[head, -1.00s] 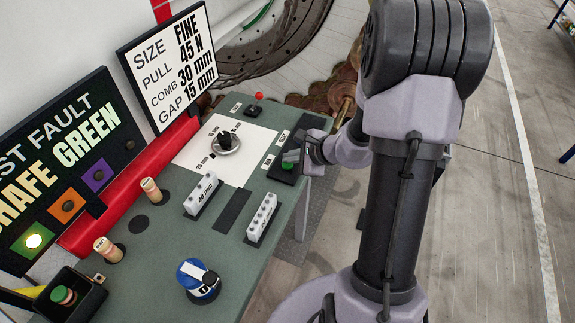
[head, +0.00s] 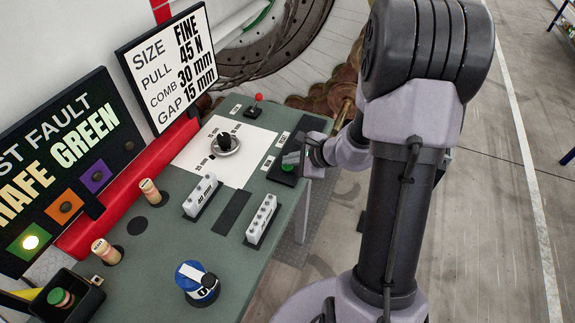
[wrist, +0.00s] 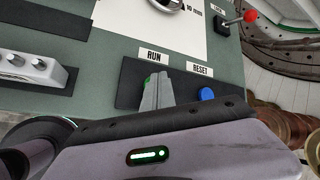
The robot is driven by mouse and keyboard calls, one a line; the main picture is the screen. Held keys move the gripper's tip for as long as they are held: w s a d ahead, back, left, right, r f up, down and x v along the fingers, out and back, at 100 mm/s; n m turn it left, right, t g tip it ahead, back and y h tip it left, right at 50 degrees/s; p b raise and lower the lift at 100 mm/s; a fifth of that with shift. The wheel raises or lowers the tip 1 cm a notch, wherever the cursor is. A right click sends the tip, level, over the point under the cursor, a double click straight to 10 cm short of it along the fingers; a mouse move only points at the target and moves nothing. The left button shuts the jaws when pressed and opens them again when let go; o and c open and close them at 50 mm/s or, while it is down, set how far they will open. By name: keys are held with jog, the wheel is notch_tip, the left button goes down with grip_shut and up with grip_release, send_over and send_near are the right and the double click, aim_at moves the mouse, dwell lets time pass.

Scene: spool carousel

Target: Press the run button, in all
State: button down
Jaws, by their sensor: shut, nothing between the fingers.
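The green run button (head: 288,167) is on a dark panel (head: 302,133) at the right edge of the console, under my gripper in the head view. In the wrist view the panel (wrist: 127,82) carries a RUN label (wrist: 153,56) and a RESET label (wrist: 200,69). My gripper (wrist: 158,85) is shut and empty, with its fingertips over the green run button (wrist: 148,79), which they mostly cover. I cannot tell whether the tips touch or press it. The blue reset button (wrist: 207,94) is to the right of the fingers, apart from them.
A red-topped lever (head: 257,101), a dial knob (head: 226,142), two white comb blocks (head: 262,219) and a blue knob (head: 198,282) stand on the green console. Sign boards (head: 168,65) stand along its left side. A large wheel is behind. Open floor lies to the right.

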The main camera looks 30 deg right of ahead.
aim_at(290, 167)
jog(key=shift+f, duration=0.15)
dwell(0.4)
jog(key=shift+r+p, duration=0.35)
jog(key=shift+r, duration=0.5)
jog(key=shift+r, duration=0.1)
notch_tip(290, 167, up, 5)
jog(key=p, duration=0.3)
jog(key=shift+p, duration=0.3)
